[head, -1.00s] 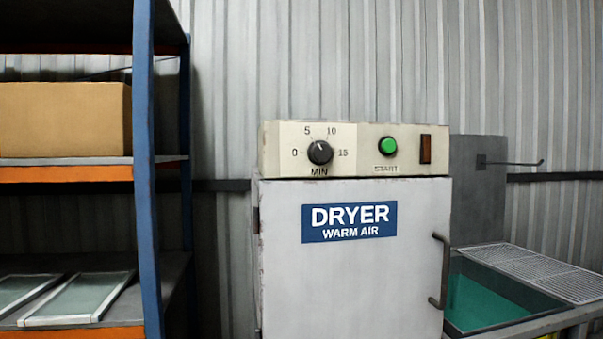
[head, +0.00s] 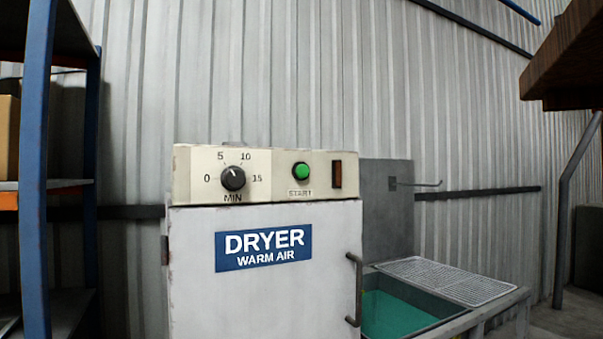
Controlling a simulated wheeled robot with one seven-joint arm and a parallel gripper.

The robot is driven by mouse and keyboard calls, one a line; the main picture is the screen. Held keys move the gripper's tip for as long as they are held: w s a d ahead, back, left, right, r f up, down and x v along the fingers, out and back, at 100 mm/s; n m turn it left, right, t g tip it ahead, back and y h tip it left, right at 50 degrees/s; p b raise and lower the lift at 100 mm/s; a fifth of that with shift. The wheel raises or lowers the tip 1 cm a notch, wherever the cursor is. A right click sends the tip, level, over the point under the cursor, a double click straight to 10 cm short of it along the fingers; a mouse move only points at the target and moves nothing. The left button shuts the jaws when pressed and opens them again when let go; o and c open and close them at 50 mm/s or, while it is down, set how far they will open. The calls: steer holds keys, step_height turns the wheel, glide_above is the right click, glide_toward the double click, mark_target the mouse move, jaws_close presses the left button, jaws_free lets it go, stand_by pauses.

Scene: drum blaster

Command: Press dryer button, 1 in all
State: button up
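The dryer (head: 260,285) is a white cabinet with a blue "DRYER WARM AIR" label and a dark handle (head: 355,290) on the right of its closed door. Its cream control panel (head: 265,188) runs along the top. The round green START button (head: 301,171) sits on the panel, right of the black timer knob (head: 233,178) marked 0 to 15 MIN. A dark amber rectangular indicator or switch (head: 336,174) is right of the button. My gripper is not in the head view.
A blue-posted shelf rack (head: 38,180) stands at left, with part of a cardboard box (head: 8,138). A sink with green liquid (head: 392,315) and a wire rack (head: 447,280) is right of the dryer. A brown overhang (head: 565,65) is at upper right. A corrugated wall stands behind.

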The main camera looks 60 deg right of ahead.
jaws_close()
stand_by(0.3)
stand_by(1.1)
